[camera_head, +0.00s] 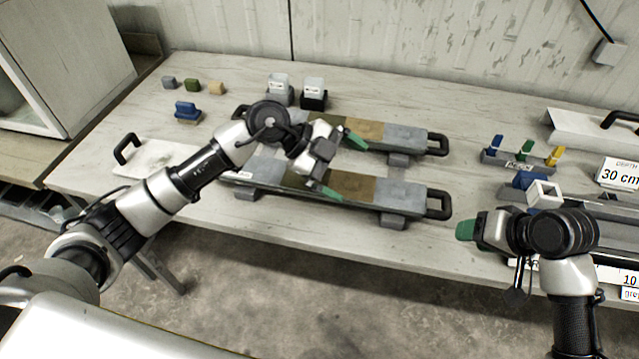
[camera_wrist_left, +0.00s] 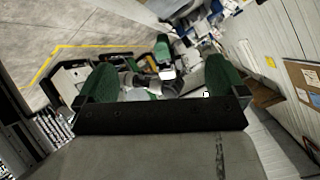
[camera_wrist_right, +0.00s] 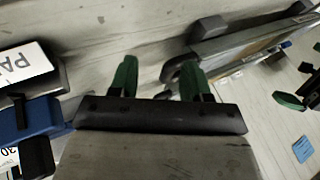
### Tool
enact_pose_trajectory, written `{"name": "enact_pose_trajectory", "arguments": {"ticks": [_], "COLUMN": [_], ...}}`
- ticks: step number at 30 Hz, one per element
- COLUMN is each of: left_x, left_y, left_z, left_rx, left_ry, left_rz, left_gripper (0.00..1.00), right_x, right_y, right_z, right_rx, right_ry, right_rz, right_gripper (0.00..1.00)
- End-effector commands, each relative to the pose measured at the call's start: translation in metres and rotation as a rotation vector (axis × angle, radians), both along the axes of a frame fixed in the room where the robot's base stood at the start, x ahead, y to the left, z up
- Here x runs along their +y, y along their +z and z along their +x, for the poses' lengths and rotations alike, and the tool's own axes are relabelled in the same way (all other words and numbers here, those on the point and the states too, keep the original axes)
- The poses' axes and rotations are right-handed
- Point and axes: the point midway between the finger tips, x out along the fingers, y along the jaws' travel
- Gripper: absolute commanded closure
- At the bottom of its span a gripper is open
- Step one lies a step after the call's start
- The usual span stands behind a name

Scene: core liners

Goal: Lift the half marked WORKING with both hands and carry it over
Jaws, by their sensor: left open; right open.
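Two long half liners with grey, brown and olive core segments lie on the table, a back half (camera_head: 405,138) and a front half (camera_head: 400,192). Each has a black handle at its right end, the back handle (camera_head: 438,144) and the front handle (camera_head: 439,204). A small white label at the front half's left end is too small to read, so I cannot tell which half is marked WORKING. My left gripper (camera_head: 343,166) is open and empty above the halves, its arm hiding their left parts. My right gripper (camera_wrist_right: 159,78) is open and empty, right of the front handle.
A white tray with a black handle (camera_head: 127,148) lies at the left. Small blocks and two white-topped containers (camera_head: 313,88) stand at the back.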

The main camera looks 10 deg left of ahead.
Motion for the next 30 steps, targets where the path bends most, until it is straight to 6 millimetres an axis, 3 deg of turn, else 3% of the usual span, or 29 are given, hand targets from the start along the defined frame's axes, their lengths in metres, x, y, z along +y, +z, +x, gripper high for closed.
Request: {"name": "enact_pose_trajectory", "arguments": {"ticks": [3,6,9,12,15,24,30], "left_x": [0.064,0.117,0.156,0.178,0.186,0.186,0.186], "left_y": [-0.012,-0.010,-0.001,0.006,0.008,0.007,-0.014], "left_z": [0.025,0.038,0.044,0.046,0.046,0.046,0.045], "left_rx": [0.110,0.199,0.263,0.300,0.316,0.317,0.320], "left_ry": [0.103,0.233,0.356,0.436,0.466,0.463,0.461], "left_rz": [0.375,0.624,0.794,0.886,0.920,0.920,0.920], "left_gripper": [0.00,0.00,0.00,0.00,0.00,0.00,0.00], "right_x": [-0.005,-0.008,-0.010,-0.011,-0.011,-0.010,0.000], "right_y": [0.021,0.035,0.045,0.051,0.053,0.052,0.036], "right_z": [0.021,0.033,0.041,0.045,0.046,0.046,0.053], "right_rx": [0.000,0.006,0.010,0.012,0.014,0.014,0.017], "right_ry": [-0.018,-0.029,-0.038,-0.042,-0.043,-0.043,-0.044], "right_rz": [0.049,0.085,0.111,0.125,0.131,0.131,0.134], "right_gripper": [0.52,0.52,0.52,0.52,0.52,0.52,0.52]}}
